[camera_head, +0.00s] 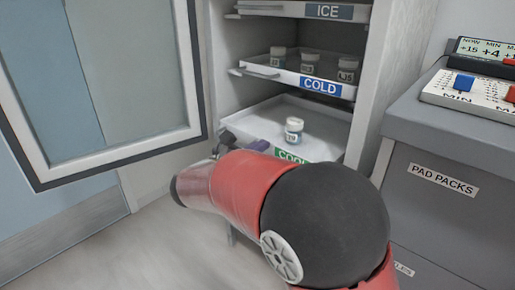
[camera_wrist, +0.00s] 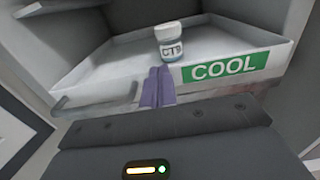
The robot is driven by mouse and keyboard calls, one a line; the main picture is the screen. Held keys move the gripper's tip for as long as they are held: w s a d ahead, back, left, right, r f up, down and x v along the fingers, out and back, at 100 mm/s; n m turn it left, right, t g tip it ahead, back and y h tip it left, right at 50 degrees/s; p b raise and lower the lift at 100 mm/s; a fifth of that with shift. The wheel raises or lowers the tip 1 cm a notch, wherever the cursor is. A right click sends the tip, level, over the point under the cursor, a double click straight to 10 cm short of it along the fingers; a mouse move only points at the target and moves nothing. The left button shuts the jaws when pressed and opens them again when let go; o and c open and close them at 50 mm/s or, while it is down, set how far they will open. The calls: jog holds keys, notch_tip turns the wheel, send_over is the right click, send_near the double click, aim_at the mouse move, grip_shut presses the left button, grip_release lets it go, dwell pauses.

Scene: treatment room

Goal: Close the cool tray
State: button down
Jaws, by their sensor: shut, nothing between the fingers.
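The cool tray (camera_head: 262,113) is the lowest tray in the open fridge cabinet and sticks out from it. Its green COOL label (camera_wrist: 224,67) is on the front face, and a bar handle (camera_wrist: 95,96) is at its left in the wrist view. A small white jar (camera_head: 294,130) with a blue band stands upright in the tray; it also shows in the wrist view (camera_wrist: 170,42). My gripper (camera_wrist: 157,86) has its purple fingers together and empty, at the tray's front beside the label. I cannot tell whether they touch the tray. My arm hides part of the front in the head view.
The cabinet door (camera_head: 112,75) stands open at the left. Above are the COLD tray (camera_head: 262,71) with several jars and the ICE tray (camera_head: 285,10). A grey drawer unit (camera_head: 448,150) stands at the right, with a control box (camera_head: 470,93) on top.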

aim_at(282, 143)
jog(key=p+x, duration=0.1)
jog(key=x, duration=0.8)
jog(key=shift+w+d+p, duration=0.15)
jog(key=shift+p, duration=0.25)
jog(key=shift+r, duration=0.15)
